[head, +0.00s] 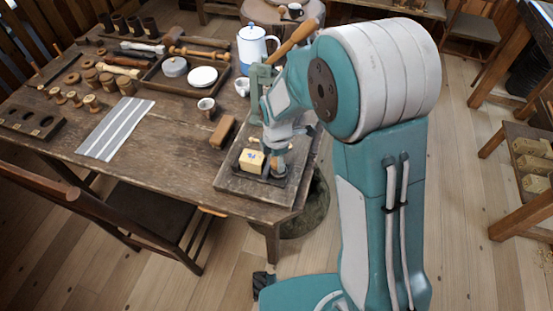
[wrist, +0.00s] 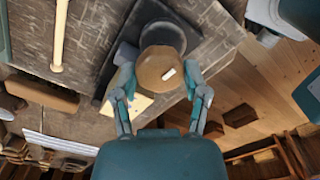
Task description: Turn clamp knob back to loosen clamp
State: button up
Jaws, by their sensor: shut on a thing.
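The clamp knob (wrist: 160,70) is a round brown wooden piece with a short white mark on its top, seen from above in the wrist view. My gripper (wrist: 161,92) has its two teal fingers shut on the knob, one at each side. In the head view my gripper (head: 275,150) reaches down at the table's right corner, and its fingers largely hide the knob. A pale wooden block (head: 251,161) with a blue mark sits just left of the gripper, and it partly shows beside the left finger in the wrist view (wrist: 140,102).
A dark board (head: 233,183) lies under the block at the table's corner. A brown block (head: 222,131), a small cup (head: 206,106) and a striped cloth (head: 116,128) lie to the left. A white and blue pot (head: 252,48) and a tray (head: 164,84) stand farther back.

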jog(key=shift+f, duration=0.1)
jog(key=o, duration=1.1)
jog(key=shift+d, duration=0.1)
notch_tip(320, 180, up, 12)
jog(key=shift+w, duration=0.1)
